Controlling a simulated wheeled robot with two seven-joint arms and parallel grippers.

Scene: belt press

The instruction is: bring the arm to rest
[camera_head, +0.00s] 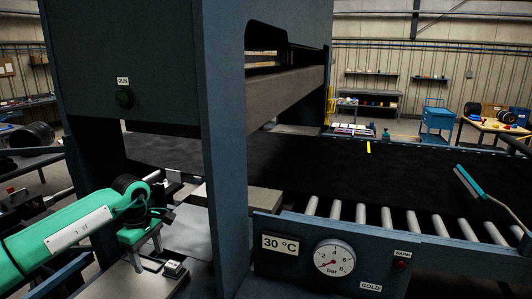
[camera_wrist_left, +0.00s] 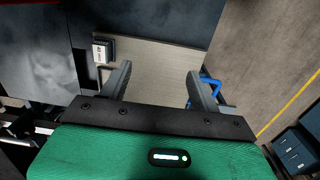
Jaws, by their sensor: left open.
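My left arm comes in from the left, green, with its left gripper (camera_head: 148,256) pointing down beside the press frame. The gripper is open with nothing between its fingers. In the left wrist view the two dark fingers of the left gripper (camera_wrist_left: 158,85) stand apart over a pale plate (camera_wrist_left: 150,65). A small pale block with a dark edge (camera_head: 173,269) sits on the plate close to the fingers; it also shows in the left wrist view (camera_wrist_left: 103,50). My right gripper is not in view.
The blue press frame (camera_head: 225,150) stands just right of my gripper. The black belt (camera_head: 320,165) runs right, with a teal-handled brush (camera_head: 470,182). A panel holds a gauge (camera_head: 334,258) and a 30 °C sign (camera_head: 281,245).

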